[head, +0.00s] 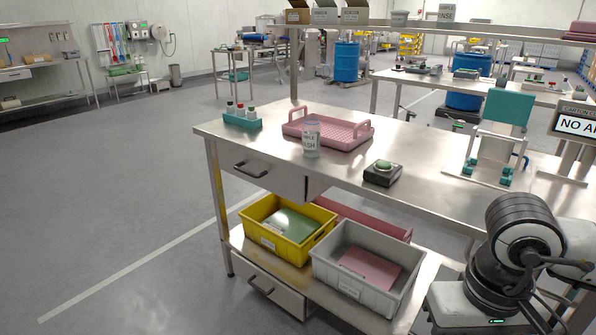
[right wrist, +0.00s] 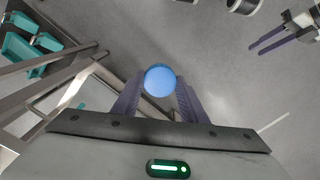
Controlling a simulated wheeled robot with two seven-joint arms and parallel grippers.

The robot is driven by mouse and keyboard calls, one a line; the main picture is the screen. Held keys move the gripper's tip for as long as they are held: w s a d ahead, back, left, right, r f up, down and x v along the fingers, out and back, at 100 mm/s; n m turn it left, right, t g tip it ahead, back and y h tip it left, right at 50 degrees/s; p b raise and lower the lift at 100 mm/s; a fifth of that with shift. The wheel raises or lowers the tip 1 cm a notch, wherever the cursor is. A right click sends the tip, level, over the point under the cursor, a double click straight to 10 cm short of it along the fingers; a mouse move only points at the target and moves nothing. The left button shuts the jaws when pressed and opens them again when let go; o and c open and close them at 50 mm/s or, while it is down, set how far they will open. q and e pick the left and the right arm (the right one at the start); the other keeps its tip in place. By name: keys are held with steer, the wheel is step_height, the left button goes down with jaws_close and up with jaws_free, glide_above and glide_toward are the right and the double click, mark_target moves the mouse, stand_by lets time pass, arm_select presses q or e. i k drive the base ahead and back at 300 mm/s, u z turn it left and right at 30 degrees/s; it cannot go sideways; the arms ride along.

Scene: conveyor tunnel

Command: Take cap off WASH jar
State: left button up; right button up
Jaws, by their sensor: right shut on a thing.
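The WASH jar (head: 311,142) is a small clear jar with a pale label. It stands upright on the steel table, at the front edge of the pink tray, and no blue cap shows on it. In the right wrist view my right gripper (right wrist: 159,84) is shut on a round blue cap (right wrist: 160,80), held between its purple fingers above the grey floor, away from the table top. My left gripper (right wrist: 272,40) shows at the upper right of that view, its two fingers apart with nothing visible between them. Neither gripper shows in the head view.
The pink tray (head: 340,137) lies behind the jar. A teal-backed stand (head: 508,106) is farther right. Yellow (head: 270,240) and grey (head: 340,282) bins sit below.

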mark_target(312, 129)
steer(key=u, duration=1.4)
steer(key=i, duration=1.15)
steer(key=z, duration=0.8)
steer(key=i, duration=0.85)
steer(key=z, duration=0.55)
